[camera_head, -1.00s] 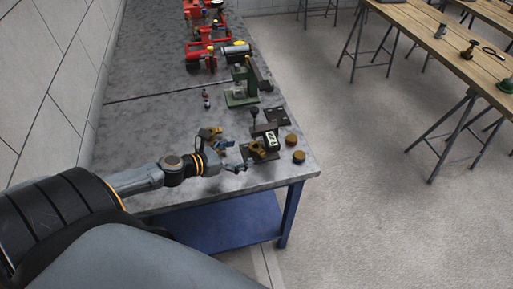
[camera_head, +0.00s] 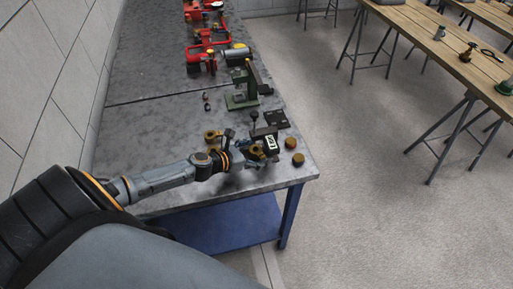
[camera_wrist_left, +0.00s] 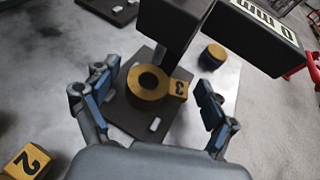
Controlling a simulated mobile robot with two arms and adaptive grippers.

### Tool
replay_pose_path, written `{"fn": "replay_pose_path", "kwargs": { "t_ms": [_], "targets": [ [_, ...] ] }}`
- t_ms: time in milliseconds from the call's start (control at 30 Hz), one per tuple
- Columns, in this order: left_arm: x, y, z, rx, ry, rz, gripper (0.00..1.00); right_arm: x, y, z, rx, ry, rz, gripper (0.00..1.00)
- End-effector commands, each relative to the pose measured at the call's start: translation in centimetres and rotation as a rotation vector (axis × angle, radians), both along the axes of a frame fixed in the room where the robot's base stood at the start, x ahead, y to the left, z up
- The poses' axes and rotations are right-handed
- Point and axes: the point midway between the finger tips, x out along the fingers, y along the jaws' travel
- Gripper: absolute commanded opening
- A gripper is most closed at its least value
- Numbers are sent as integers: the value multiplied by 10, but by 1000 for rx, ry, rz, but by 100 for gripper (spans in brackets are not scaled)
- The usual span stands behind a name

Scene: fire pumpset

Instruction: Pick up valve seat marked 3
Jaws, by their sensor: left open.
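The valve seat marked 3 (camera_wrist_left: 147,84) is a brass ring with a dark central hole and a side tab bearing a 3. In the left wrist view it sits on a dark plate (camera_wrist_left: 127,116), between the spread fingers of my left gripper (camera_wrist_left: 154,103). The fingers are apart and not touching it. In the head view my left gripper (camera_head: 244,156) is low over the near end of the grey bench, beside the dark gauge, and partly hides the seat. The valve seat marked 2 (camera_wrist_left: 27,162) lies at the lower left of the wrist view. My right gripper is not in view.
Brass caps (camera_head: 298,159) stand near the bench's right edge. A green press (camera_head: 242,89) and red parts stand farther back. The bench's left side (camera_head: 140,130) is mostly clear.

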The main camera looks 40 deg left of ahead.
Motion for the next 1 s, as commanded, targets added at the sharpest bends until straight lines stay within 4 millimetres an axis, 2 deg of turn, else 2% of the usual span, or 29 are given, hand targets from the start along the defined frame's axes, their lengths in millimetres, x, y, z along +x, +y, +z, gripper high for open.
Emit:
{"fn": "replay_pose_path", "kwargs": {
  "t_ms": [133,500,567,833,1000],
  "targets": [
    [0,0,0,0,0,0,85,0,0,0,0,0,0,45],
    [0,0,0,0,0,0,10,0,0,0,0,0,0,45],
    [0,0,0,0,0,0,0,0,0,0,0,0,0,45],
    [0,0,2,0,-2,0,0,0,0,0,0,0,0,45],
    [1,1,11,4,-4,-1,0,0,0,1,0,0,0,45]
  ]
}}
